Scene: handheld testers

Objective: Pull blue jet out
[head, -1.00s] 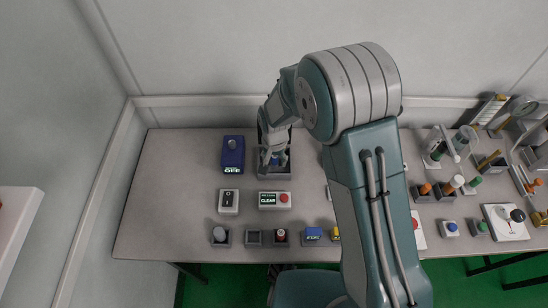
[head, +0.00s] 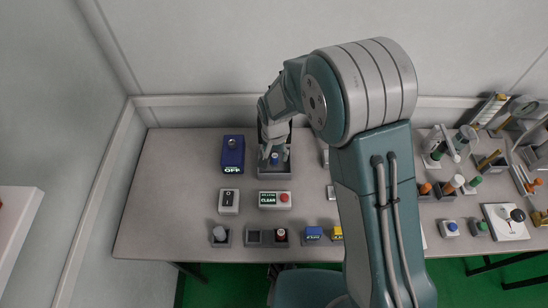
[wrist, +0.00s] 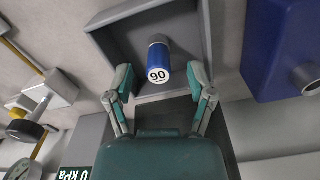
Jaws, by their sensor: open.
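The blue jet (wrist: 159,66) is a short blue cylinder with a grey neck and a white end marked "90". It sits in a grey open-fronted holder (wrist: 113,41) in the wrist view. In the head view the blue jet (head: 275,158) shows just below my gripper, in the grey holder (head: 278,174). My gripper (wrist: 162,84) is open, with one green-padded fingertip on each side of the jet in the picture. Gaps show between the fingertips and the jet, so it is not gripped. In the head view my gripper (head: 272,150) partly hides the holder.
A dark blue box (head: 233,156) with an "OFF" display stands left of the holder. Several small testers line the table's front edge, and more crowd the right side.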

